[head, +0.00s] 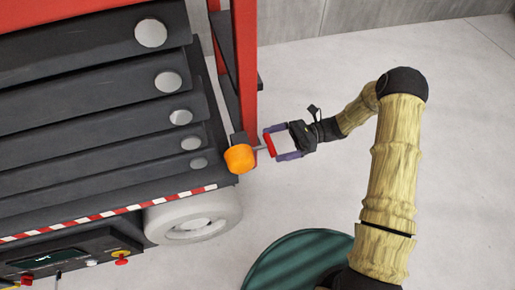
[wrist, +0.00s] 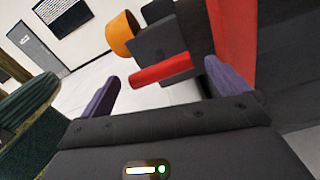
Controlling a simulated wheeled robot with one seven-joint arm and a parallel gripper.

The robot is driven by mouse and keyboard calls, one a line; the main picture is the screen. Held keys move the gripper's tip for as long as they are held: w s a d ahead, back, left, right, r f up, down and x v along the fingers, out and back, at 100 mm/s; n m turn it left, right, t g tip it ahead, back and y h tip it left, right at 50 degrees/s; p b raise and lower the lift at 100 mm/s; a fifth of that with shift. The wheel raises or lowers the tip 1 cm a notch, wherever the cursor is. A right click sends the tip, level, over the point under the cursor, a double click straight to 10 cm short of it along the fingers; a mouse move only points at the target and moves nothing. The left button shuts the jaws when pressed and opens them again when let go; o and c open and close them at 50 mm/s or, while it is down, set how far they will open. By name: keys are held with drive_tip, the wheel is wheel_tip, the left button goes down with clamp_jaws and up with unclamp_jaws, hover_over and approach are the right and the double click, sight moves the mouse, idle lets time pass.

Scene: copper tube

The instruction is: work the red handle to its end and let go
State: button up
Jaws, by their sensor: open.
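The red handle (head: 269,145) is a short bar at the right end of the dark machine, beside the orange lamp. My gripper (head: 274,143) is open, with its two purple fingers pointing left at the handle. In the wrist view the red handle (wrist: 160,70) lies crosswise between the fingertips, with a gap visible on each side. The fingers do not appear to press on it. A dark box (wrist: 160,42) stands behind the handle, and the exact depth of the fingertips relative to the bar is hard to tell.
The orange lamp (head: 239,158) is close left of the handle. A red upright post (head: 243,60) rises behind it. A white wheel (head: 195,217) is below. A control panel (head: 70,258) is at lower left. Open concrete floor (head: 310,195) lies to the right.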

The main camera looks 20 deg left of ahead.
sight(266, 146)
drive_tip(key=b+x, duration=0.1)
drive_tip(key=x, duration=0.5)
drive_tip(key=shift+s+a, duration=0.15)
drive_tip(key=shift+a, duration=0.15)
drive_tip(key=shift+c, duration=0.2)
